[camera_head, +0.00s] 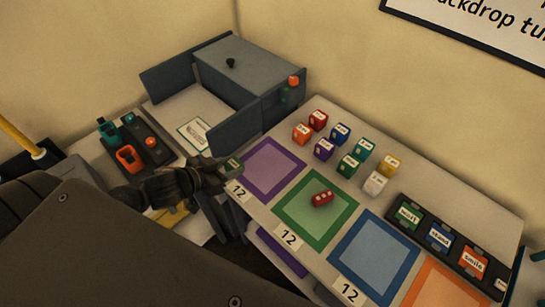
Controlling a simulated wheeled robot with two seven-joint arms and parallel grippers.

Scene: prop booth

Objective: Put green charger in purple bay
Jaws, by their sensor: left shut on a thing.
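My left gripper (217,168) reaches in from the left and is shut on a small dark-green piece with a pale label, the green charger (233,165). It holds it at the left edge of the purple bay (259,193), a purple-outlined square on the table. The charger is small and partly hidden by the fingers, and I cannot tell whether it touches the table. The inside of the purple bay looks empty. My right gripper is not in view.
Several coloured cubes (347,165) stand behind the bays. A card rack (459,226) is at right. A grey box (249,75) with open flaps stands behind the gripper.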

